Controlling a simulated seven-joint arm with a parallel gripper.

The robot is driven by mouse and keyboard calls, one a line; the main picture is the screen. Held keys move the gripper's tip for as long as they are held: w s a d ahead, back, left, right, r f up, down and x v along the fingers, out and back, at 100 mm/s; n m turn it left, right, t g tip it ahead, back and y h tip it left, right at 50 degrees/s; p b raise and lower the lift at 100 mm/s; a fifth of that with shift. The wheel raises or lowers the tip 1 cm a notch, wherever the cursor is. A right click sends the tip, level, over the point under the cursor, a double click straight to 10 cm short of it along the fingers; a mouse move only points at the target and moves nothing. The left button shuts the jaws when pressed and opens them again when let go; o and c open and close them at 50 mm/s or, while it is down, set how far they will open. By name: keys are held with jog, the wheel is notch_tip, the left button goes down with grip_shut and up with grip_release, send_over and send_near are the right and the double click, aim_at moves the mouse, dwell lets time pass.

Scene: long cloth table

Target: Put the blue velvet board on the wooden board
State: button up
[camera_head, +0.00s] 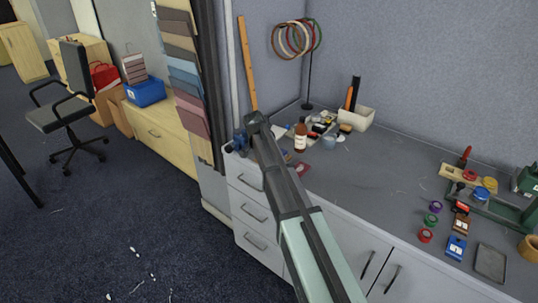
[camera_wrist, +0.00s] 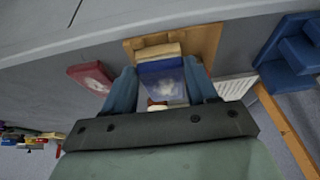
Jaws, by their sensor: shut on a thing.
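The blue velvet board (camera_wrist: 165,72), with a pale patch on its face, is between the two blue-grey fingers of my gripper (camera_wrist: 160,82) in the wrist view. My gripper is shut on it. The wooden board (camera_wrist: 206,36) lies just beyond and behind it, on the grey counter. The blue board overlaps it in this view; I cannot tell whether they touch. In the head view my arm reaches over the counter's left end, and hides its fingers, the held board and the wooden board.
A tan block (camera_wrist: 158,51) shows at the blue board's far edge. A red board (camera_wrist: 92,76) lies left of my gripper. Blue blocks (camera_wrist: 292,55) and a white pad (camera_wrist: 236,88) are right. A bottle (camera_head: 300,137) and a white bin (camera_head: 357,119) stand behind. The counter's middle (camera_head: 385,185) is clear.

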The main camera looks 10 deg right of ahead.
jog(key=shift+f, duration=0.3)
dwell(0.5)
jog(key=o, duration=1.2)
